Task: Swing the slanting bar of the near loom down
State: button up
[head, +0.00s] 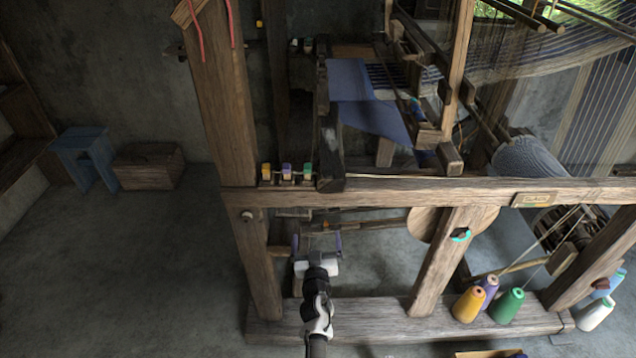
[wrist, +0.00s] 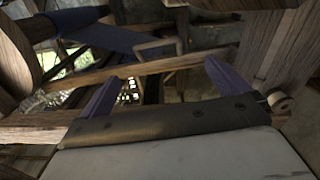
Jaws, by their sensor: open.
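The near loom is a wooden frame with a long front beam (head: 430,191). Below that beam, a slim wooden bar (head: 370,226) runs at a slight slant inside the frame. In the wrist view a pale wooden bar (wrist: 150,69) slants up to the right, just beyond my fingertips; it looks like the same bar. My gripper (head: 317,240) is inside the frame, low beside the left post, with its purple fingers apart. In the wrist view my gripper (wrist: 163,72) is open and empty. I cannot tell whether a fingertip touches the bar.
A thick left post (head: 226,120) and a leaning post (head: 442,262) flank my arm. A base beam (head: 370,323) lies below. Yellow (head: 468,304) and green (head: 508,305) thread cones stand at right.

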jog(key=w+b, duration=0.1)
jog(key=w, duration=0.3)
jog(key=w+b, duration=0.2)
jog(key=w, duration=0.3)
jog(key=w+b, duration=0.1)
jog(key=w, duration=0.3)
jog(key=shift+w+d+f+b, duration=0.1)
jog(key=shift+w+d+b, duration=0.2)
jog(key=shift+w+b, duration=0.1)
